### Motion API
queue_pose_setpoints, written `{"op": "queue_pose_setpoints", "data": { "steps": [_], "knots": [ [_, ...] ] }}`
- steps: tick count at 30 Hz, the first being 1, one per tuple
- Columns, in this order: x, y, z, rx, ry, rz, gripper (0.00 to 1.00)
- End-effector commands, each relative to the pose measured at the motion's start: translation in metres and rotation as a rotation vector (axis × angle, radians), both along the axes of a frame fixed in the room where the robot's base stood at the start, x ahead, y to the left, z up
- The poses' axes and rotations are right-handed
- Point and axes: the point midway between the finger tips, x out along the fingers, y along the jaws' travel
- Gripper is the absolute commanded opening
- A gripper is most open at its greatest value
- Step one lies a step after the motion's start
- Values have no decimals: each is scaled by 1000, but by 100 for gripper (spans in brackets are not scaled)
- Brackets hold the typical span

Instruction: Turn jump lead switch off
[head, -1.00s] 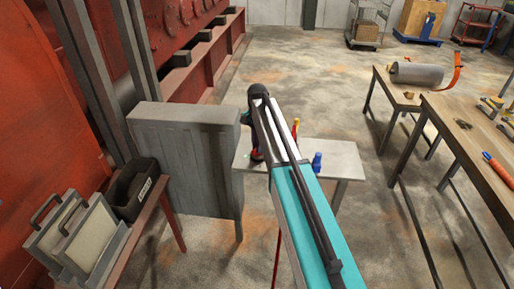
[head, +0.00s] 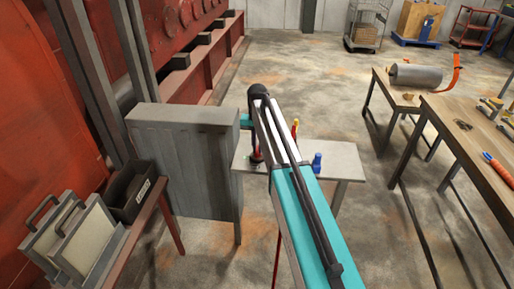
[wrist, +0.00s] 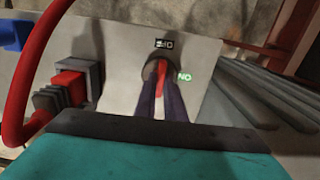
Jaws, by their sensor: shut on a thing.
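The jump lead switch is a dark round mount with a red handle (wrist: 161,70) on a light grey surface in the wrist view. A black OFF label (wrist: 165,43) sits just above it, and a green ON label (wrist: 184,77) to its right. My gripper (wrist: 162,90) is shut on the red handle, with a dark finger on each side of it. The handle lies between the fingers and seems to point up toward the OFF label; its lower part is partly hidden. In the head view my arm covers most of the switch area.
A thick red cable (wrist: 30,75) with a red and grey plug (wrist: 68,88) is close on the left. A grey ribbed cabinet (wrist: 262,95) stands close on the right. In the head view, a blue object (head: 317,161) stands on the small grey table (head: 343,155).

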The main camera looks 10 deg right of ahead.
Motion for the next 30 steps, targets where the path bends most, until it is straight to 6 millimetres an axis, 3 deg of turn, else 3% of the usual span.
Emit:
{"op": "queue_pose_setpoints", "data": {
  "steps": [11,12,15,30],
  "knots": [
    [0,1,0,1,0,9,0],
    [0,1,0,1,0,8,14],
    [0,1,0,1,0,8,28],
    [0,1,7,0,-1,7,28]
  ]
}}
